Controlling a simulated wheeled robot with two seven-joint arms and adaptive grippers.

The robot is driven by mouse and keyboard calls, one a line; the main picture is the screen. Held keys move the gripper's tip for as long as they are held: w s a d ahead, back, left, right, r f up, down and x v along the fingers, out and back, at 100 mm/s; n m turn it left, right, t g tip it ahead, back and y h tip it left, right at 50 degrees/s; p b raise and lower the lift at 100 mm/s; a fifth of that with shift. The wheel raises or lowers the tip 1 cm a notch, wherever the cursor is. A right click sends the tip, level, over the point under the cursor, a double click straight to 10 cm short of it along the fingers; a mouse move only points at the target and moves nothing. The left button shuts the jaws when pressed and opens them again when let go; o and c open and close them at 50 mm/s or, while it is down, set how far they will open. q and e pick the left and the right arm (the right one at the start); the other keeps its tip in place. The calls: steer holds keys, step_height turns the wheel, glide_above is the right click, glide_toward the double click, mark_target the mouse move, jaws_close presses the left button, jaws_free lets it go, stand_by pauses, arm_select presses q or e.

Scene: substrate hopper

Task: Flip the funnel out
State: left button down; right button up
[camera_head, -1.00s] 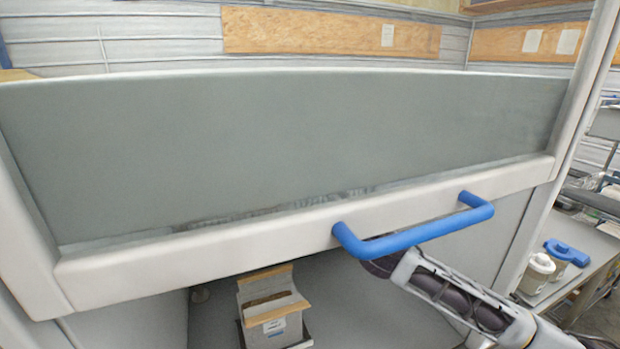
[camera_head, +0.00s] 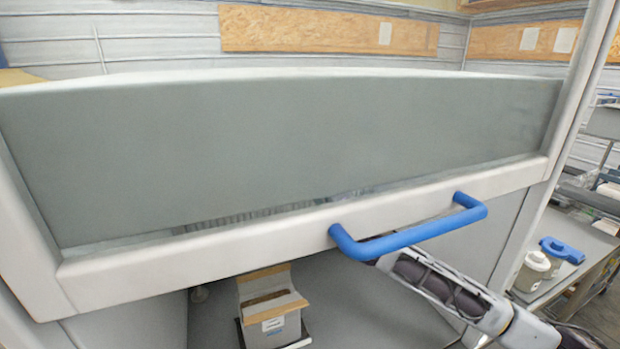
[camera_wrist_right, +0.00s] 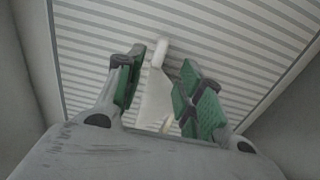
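I cannot tell for sure which part is the funnel. In the right wrist view a pale upright piece (camera_wrist_right: 155,92), possibly its tab, stands in front of a ribbed light panel (camera_wrist_right: 215,35). My right gripper (camera_wrist_right: 162,85) has its green-padded fingers apart, one on each side of that piece; I cannot tell if either touches it. In the head view my right arm reaches in below the blue handle (camera_head: 405,238) of the grey hopper front (camera_head: 270,150), and its gripper is hidden behind the front. My left gripper is in neither view.
An open cardboard box (camera_head: 272,310) stands in the recess under the front edge. At the right, a bench (camera_head: 570,275) holds a pale pot (camera_head: 533,270) and a blue item (camera_head: 562,250). The hopper's white lower rim (camera_head: 200,255) is close above my arm.

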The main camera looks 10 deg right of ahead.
steer(key=shift+w+a+p, duration=0.3)
steer(key=shift+w+a, duration=0.05)
steer(key=shift+w, duration=1.35)
steer(key=shift+w+a+p, duration=0.35)
steer(key=shift+w, duration=1.35)
steer(key=shift+w+a+p, duration=0.3)
steer(key=shift+w+a, duration=0.05)
steer(key=shift+w, duration=1.35)
jaws_close()
